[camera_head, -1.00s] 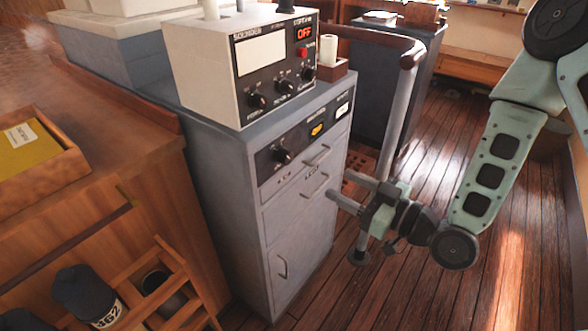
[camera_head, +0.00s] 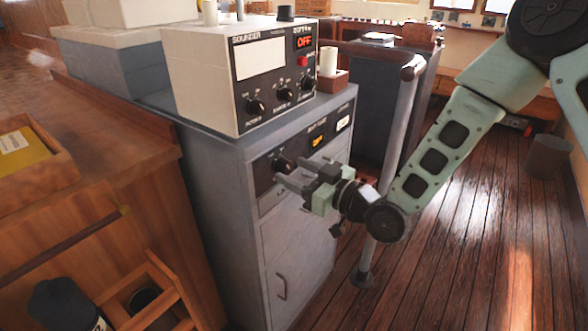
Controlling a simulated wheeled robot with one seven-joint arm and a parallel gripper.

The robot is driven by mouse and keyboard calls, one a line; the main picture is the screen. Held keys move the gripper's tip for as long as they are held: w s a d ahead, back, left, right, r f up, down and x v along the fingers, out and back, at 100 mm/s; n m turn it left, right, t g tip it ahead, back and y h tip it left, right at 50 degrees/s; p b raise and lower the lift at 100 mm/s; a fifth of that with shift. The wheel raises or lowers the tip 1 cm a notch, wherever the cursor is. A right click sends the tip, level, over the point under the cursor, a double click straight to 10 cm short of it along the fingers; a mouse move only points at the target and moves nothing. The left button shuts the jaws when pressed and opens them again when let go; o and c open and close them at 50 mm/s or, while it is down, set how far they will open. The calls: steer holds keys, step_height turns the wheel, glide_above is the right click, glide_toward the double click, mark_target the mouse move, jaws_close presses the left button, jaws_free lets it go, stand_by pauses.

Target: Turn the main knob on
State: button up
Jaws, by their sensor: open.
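A dark knob (camera_head: 281,163) sits on the black panel (camera_head: 263,172) at the top of the grey cabinet (camera_head: 215,190). Its label is too small to read. My gripper (camera_head: 287,170) is open, with its two fingers pointing left toward this knob. The fingertips appear just in front of the knob and overlap its lower right side in the picture. I cannot tell whether they touch it. The sounder box (camera_head: 200,85) on the cabinet has several knobs and a red OFF display (camera_head: 303,42).
An orange-lit switch (camera_head: 318,140) and a white-lit one (camera_head: 343,123) are on the same panel. A grey pole (camera_head: 395,150) stands right of the cabinet. A wooden counter (camera_head: 90,190) is at left.

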steer(key=shift+w+a, duration=0.35)
steer(key=shift+a, duration=0.05)
steer(key=c, duration=1)
steer(key=shift+o, duration=0.2)
steer(key=shift+m, duration=0.3)
steer(key=m, duration=0.5)
steer(key=shift+p, duration=0.35)
steer(key=m+p, duration=0.1)
steer(key=m, duration=0.5)
steer(key=shift+d+g, duration=0.1)
steer(key=shift+g, duration=0.3)
